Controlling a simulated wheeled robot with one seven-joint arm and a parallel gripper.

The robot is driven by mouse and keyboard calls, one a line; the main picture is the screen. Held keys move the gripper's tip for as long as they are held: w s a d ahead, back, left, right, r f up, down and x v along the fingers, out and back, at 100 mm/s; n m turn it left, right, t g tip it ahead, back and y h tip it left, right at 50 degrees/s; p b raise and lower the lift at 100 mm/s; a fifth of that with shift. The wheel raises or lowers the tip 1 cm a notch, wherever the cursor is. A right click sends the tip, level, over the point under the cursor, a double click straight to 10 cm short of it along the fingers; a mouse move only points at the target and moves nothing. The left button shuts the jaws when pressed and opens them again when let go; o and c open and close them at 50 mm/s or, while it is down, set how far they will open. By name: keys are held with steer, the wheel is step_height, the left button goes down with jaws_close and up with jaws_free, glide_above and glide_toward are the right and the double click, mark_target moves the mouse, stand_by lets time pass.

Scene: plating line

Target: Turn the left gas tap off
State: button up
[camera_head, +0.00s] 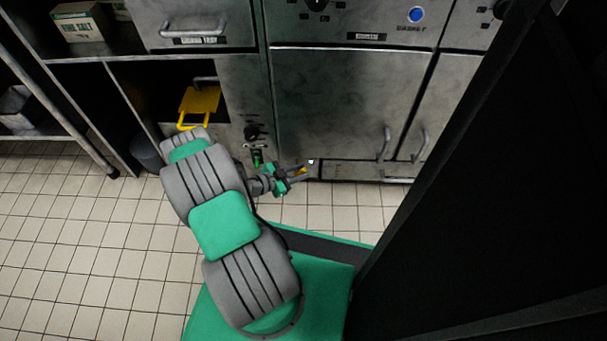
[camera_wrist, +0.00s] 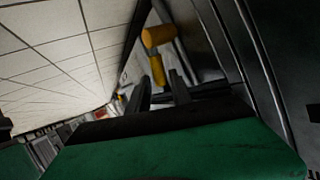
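A yellow lever-like handle (camera_wrist: 158,37), which looks like a gas tap handle, shows in the wrist view beyond my fingertips, roughly in line with the gap between them. My gripper (camera_wrist: 160,77) shows two dark fingers apart, with nothing held between them. In the head view my gripper (camera_head: 303,170) is low at the front of the steel cabinets, with a small yellow patch (camera_head: 299,172) at its fingers. Whether the fingers touch the handle I cannot tell. The tap's body is mostly hidden, and I cannot tell from these frames whether it is the left tap.
A steel cabinet door (camera_head: 345,105) stands behind my gripper. A narrow panel with a black knob (camera_head: 252,132) and a small green part (camera_head: 257,158) is to its left. A yellow object (camera_head: 199,104) sits in an open bay. A dark upright fills the right. Tiled floor (camera_head: 90,220) is clear at left.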

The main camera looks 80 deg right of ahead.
steer(key=shift+x, duration=1.05)
steer(key=shift+w, duration=0.1)
jaws_close()
steer(key=shift+a, duration=0.1)
stand_by(0.4)
